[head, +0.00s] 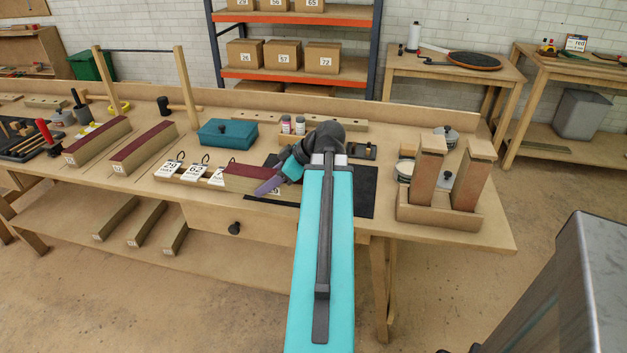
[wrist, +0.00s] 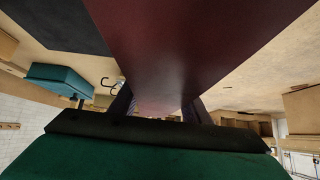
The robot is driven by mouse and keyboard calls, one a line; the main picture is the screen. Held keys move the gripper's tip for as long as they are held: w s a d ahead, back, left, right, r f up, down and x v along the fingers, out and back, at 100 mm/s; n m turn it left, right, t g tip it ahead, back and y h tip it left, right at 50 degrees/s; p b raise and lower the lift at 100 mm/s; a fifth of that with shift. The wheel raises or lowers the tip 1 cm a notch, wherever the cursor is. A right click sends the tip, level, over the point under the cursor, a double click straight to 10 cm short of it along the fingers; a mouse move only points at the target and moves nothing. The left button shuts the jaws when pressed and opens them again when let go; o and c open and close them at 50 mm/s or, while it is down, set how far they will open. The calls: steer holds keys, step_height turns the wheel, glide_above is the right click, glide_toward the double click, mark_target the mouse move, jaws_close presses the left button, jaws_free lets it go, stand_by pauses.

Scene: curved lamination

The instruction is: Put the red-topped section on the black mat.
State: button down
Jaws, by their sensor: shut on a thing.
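A red-topped section (head: 249,172), a block with a dark red upper face and a tan front, is near the table's front edge, left of middle. My gripper (head: 272,184) is shut on it from its right side. In the wrist view the section's red face (wrist: 165,40) runs away from between my fingers (wrist: 158,108). The black mat (head: 362,200) lies at the section's right, partly hidden by my arm. A dark patch of it shows in the wrist view (wrist: 50,25). The section's right end overlaps the mat's left side in the picture; I cannot tell whether it touches.
Two more red-topped sections (head: 97,140) (head: 143,147) lie at the left. Number cards (head: 181,172) and a teal box (head: 227,133) stand near the held section. A wooden holder with upright blocks (head: 438,208) stands right of the mat.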

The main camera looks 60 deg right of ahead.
steer(key=s+d, duration=0.1)
steer(key=d, duration=0.4)
steer(key=s+d+f+p, duration=0.1)
steer(key=d, duration=0.4)
steer(key=s+d+p, duration=0.1)
steer(key=d, duration=0.4)
steer(key=shift+s+d+f, duration=0.1)
steer(key=shift+d+f, duration=0.05)
steer(key=shift+d, duration=0.15)
steer(key=shift+f, duration=0.1)
steer(key=shift+f+p, duration=0.35)
steer(key=shift+f, duration=1.35)
steer(key=shift+f, duration=0.15)
steer(key=c, duration=1)
jaws_free()
steer(key=b+v, duration=0.1)
steer(key=v, duration=1.1)
steer(key=shift+b, duration=0.3)
